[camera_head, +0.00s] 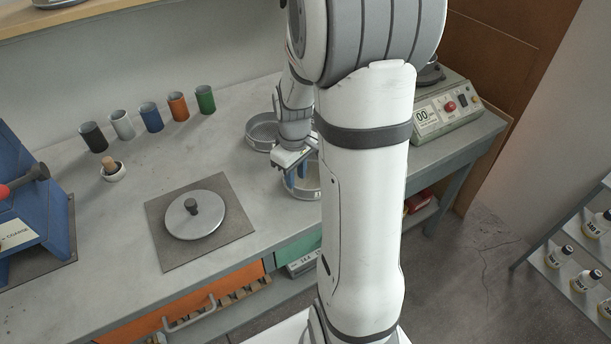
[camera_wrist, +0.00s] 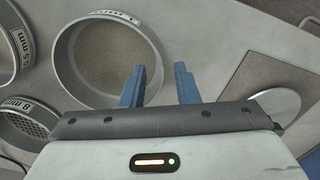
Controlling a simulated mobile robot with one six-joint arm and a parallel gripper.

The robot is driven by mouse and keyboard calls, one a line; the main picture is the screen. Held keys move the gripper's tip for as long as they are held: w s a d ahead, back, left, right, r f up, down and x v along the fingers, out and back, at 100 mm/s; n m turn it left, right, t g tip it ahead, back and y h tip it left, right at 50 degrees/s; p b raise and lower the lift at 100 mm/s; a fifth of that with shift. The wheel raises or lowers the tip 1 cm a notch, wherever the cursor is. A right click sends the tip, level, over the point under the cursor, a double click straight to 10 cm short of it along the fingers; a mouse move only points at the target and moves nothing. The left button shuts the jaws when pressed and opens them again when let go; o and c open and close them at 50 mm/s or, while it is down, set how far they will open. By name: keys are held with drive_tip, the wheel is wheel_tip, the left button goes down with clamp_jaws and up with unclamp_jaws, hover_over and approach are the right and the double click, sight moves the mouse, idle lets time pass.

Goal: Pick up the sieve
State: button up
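A round metal sieve with a fine mesh floor (camera_wrist: 105,60) fills the upper middle of the wrist view, a label on its far wall. In the head view a sieve (camera_head: 309,194) sits on the bench below my gripper (camera_head: 296,176), partly hidden by my arm. My gripper's blue fingers are apart with nothing between them but the sieve's right wall. In the wrist view (camera_wrist: 160,72) the left finger overlaps the sieve's inside and the right finger is outside it. I cannot tell whether either touches.
Other sieves lie left in the wrist view, one marked 8 mm (camera_wrist: 27,122). A lidded disc (camera_head: 195,215) rests on a square plate. A scale (camera_head: 447,112) stands right.

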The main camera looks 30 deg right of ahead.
sight(296, 187)
wheel_tip(296, 187, down, 5)
drive_tip(key=shift+f, duration=0.15)
drive_tip(key=shift+c, duration=0.2)
clamp_jaws()
idle(0.3)
